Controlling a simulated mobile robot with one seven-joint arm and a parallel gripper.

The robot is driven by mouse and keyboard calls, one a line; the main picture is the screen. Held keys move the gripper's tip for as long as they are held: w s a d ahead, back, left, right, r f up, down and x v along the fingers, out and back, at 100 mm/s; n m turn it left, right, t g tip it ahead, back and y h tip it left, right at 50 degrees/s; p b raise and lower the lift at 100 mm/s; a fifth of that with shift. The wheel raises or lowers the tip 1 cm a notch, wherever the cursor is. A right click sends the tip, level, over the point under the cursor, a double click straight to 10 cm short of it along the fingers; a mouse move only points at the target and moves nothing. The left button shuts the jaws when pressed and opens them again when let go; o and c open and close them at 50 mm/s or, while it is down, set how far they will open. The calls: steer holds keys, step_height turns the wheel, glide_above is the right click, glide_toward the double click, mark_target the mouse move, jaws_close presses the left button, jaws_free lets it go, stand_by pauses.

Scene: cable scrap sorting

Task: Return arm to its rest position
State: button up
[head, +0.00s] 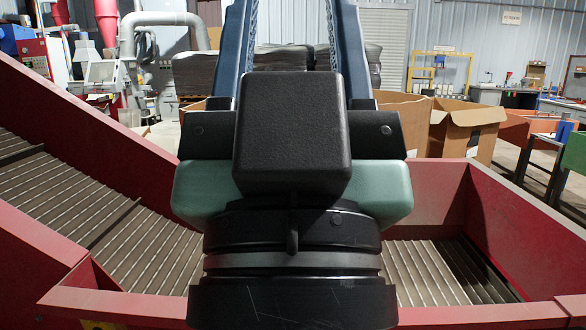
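In the head view my own arm fills the middle of the picture, with dark and pale green parts standing upright close to the camera. My gripper's fingers do not show, so I cannot see whether they are open or shut. No cable scrap can be made out. My arm hides the middle of the red-walled machine in front of me.
A red-walled conveyor (95,215) with a ribbed belt slopes down from the left. A red-walled trough (425,275) with a slatted floor lies at the right. Two blue beams (352,50) rise behind my arm. Open cardboard boxes (468,130) stand beyond at the right.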

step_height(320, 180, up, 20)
steer(key=p, duration=1.7)
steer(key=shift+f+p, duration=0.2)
steer(key=shift+p, duration=0.15)
